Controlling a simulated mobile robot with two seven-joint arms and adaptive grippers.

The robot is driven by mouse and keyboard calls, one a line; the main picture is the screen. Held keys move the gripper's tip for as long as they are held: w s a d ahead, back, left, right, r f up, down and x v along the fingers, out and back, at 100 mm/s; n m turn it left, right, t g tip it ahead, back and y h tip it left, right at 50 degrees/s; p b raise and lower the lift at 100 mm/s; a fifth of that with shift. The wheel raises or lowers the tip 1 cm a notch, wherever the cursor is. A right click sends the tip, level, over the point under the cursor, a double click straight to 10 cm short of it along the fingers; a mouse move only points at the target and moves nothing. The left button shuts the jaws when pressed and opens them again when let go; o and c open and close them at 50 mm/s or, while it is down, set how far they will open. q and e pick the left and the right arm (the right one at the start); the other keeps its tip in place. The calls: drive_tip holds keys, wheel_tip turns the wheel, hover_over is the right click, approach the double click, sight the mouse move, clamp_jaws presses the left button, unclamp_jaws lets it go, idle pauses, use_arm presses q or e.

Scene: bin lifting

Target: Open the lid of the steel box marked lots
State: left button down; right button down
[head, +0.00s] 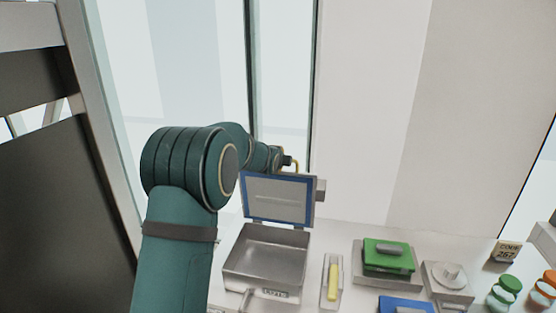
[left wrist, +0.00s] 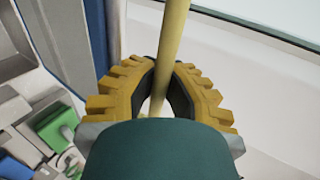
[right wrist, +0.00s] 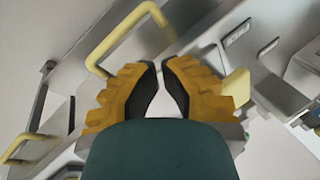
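The steel box (head: 265,262) marked lots stands on the bench in the head view. Its lid (head: 277,200) stands upright at the back, showing its underside with a blue rim. The box looks empty inside. A nameplate (head: 274,294) is on its front. My left gripper (left wrist: 166,85) is shut on the lid's yellow handle (left wrist: 170,40), which passes between its fingers in the left wrist view. In the head view the left gripper is small and partly hidden behind the lid. My right gripper (right wrist: 160,70) is empty, its tips nearly together; it is outside the head view.
Right of the box are a tray with a yellow item (head: 333,281), a green block (head: 387,255), a blue block (head: 405,305), a grey knobbed piece (head: 448,275) and several jars (head: 508,284). Yellow handles (right wrist: 125,38) lie close before the right gripper.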

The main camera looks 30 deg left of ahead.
use_arm(q)
drive_tip(key=shift+r, duration=0.45)
drive_tip(key=c, duration=1.3)
unclamp_jaws()
drive_tip(key=o, duration=0.3)
drive_tip(key=shift+s, duration=0.2)
drive_tip(key=shift+f, duration=0.1)
drive_tip(key=shift+w+f, duration=0.1)
drive_tip(key=v, duration=1.2)
drive_tip(key=shift+d, duration=0.1)
